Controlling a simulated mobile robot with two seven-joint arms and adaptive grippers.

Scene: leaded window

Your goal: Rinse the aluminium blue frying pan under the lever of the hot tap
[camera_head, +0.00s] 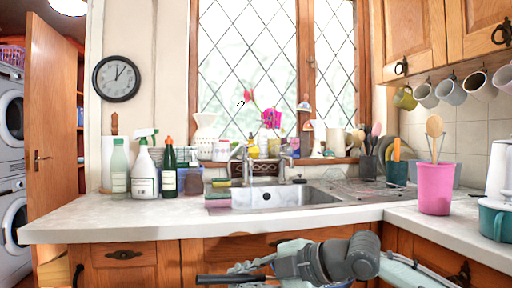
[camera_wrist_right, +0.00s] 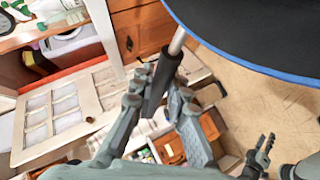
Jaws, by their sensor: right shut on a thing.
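The frying pan (camera_wrist_right: 265,30) has a black inside and a blue rim, and fills the upper right of the right wrist view. Its dark handle (camera_wrist_right: 160,85) with a metal neck lies between the fingers of my right gripper (camera_wrist_right: 165,98), which is shut on it. In the head view my right gripper (camera_head: 250,266) is low in front of the counter, with the dark handle (camera_head: 222,279) beside it; the pan's body is out of that view. The tap (camera_head: 244,165) and a lever (camera_head: 281,168) stand behind the sink (camera_head: 285,196). My left gripper (camera_wrist_right: 262,150) looks open and empty.
The counter (camera_head: 110,215) is clear in front of several bottles (camera_head: 168,172). A pink pot with wooden utensils (camera_head: 434,190) and a teal pot (camera_head: 495,218) stand at the right. A sponge (camera_head: 221,184) lies at the sink's left edge. Mugs (camera_head: 450,90) hang above.

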